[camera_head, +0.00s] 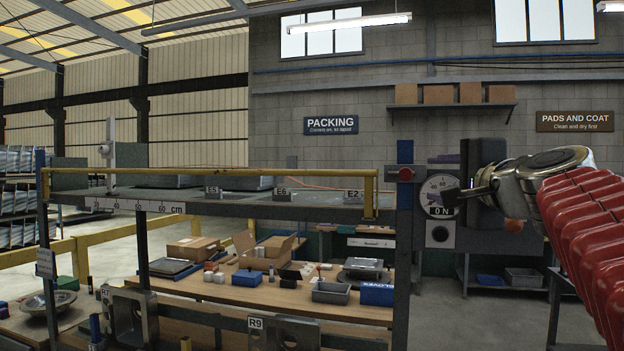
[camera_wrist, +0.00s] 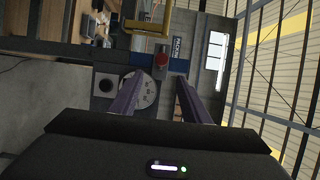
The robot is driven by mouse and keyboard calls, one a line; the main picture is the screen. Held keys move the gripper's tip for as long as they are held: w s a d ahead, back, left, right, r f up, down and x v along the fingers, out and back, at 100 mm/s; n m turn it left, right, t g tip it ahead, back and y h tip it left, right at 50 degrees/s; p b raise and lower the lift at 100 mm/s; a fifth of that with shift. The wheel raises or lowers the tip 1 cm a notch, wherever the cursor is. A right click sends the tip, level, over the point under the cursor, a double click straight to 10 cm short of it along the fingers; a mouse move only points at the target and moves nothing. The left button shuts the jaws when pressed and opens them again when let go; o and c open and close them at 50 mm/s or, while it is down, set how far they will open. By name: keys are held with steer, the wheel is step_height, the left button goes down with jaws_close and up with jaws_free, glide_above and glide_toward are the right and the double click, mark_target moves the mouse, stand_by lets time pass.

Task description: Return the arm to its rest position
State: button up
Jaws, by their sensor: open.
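My arm, with its red ribbed sleeve and silver wrist joint, reaches in from the right edge of the head view. My gripper (camera_head: 446,177) is raised in front of the round dial gauge (camera_head: 438,207) marked "0 N". In the wrist view my gripper (camera_wrist: 158,82) is open, its two purple fingers apart with nothing between them. The gauge (camera_wrist: 146,96) shows beyond that gap, partly hidden by a finger. I cannot tell how far the fingertips are from it.
A red knob (camera_head: 406,174) sits on the post left of the gauge. A rack shelf (camera_head: 230,205) with a yellow rail (camera_head: 215,171) spans the left and middle. Below, a wooden bench (camera_head: 300,300) holds boxes and grey trays. Open floor (camera_head: 445,310) lies at lower right.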

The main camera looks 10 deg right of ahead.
stand_by(0.4)
steer(key=s+a+f+n+g, duration=0.1)
steer(key=a+f+n+g, duration=0.15)
steer(key=f, duration=0.55)
steer(key=s+a+f+n+g+y, duration=0.1)
steer(key=f+n+g, duration=0.15)
steer(key=f, duration=0.55)
steer(key=s+a+f+n+g, duration=0.1)
steer(key=s+a+f+n, duration=0.15)
steer(key=f, duration=0.45)
steer(key=s+a+f+n+g, duration=0.3)
steer(key=s+a+f+n, duration=0.3)
steer(key=f, duration=0.5)
steer(key=s+a+f+n+g, duration=0.3)
steer(key=s+a+f+n, duration=0.2)
steer(key=s+a+f, duration=0.3)
steer(key=shift+s+a+f+n+y, duration=0.15)
steer(key=shift+s+f+n+y, duration=0.25)
steer(key=shift+s+f, duration=1.35)
steer(key=shift+w+f, duration=0.3)
steer(key=shift+w, duration=0.05)
steer(key=shift+c, duration=0.3)
